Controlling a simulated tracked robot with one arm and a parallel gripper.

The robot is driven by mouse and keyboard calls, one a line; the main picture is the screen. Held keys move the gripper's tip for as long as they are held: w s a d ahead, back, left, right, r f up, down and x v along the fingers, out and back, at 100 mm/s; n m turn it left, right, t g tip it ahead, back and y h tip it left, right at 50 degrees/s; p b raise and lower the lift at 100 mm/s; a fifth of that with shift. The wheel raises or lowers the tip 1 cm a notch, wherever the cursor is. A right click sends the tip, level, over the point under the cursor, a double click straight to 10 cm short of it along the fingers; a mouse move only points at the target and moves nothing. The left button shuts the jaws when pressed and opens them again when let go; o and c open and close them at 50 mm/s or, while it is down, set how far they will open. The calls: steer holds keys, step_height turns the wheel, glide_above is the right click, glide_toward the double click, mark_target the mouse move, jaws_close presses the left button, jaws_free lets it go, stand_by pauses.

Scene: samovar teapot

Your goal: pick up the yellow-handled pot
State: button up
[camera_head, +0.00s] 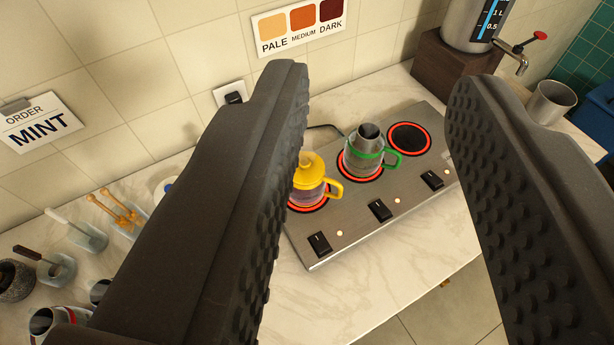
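The yellow-handled pot (311,182) stands upright on the left burner of the hotplate (338,233), which glows red around its base. It has a yellow lid and a yellow handle pointing right; its left side is hidden behind my gripper's left finger. My gripper (375,112) is open and empty, with its two dark, studded fingers wide apart in the foreground. The pot shows between the fingers, close to the left one in the picture, and lies farther away than the fingertips.
A green-handled pot (366,153) stands on the middle burner, close right of the yellow one. The right burner (409,138) is empty and glowing. A samovar with a tap (522,62) and a grey cup (551,101) are at the back right. Small containers with utensils (88,236) stand left.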

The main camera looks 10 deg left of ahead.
steer(key=shift+w, duration=0.1)
steer(key=m+g+p, duration=0.1)
steer(key=g+p, duration=0.2)
steer(key=g, duration=0.3)
glide_above(340, 192)
steer(key=s, duration=0.4)
step_height(340, 192, down, 41)
steer(key=shift+h, duration=0.4)
steer(key=shift+s+a+f+x, duration=0.1)
steer(key=shift+f+x, duration=0.05)
steer(key=shift+x, duration=0.65)
steer(key=shift+s+a+f+x, duration=0.1)
steer(key=shift+s+x, duration=0.05)
steer(key=shift+x, duration=0.7)
steer(key=shift+s+a+f+x, duration=0.1)
steer(key=shift+f+x, duration=0.05)
steer(key=shift+x, duration=0.65)
steer(key=shift+r, duration=0.1)
jaws_close()
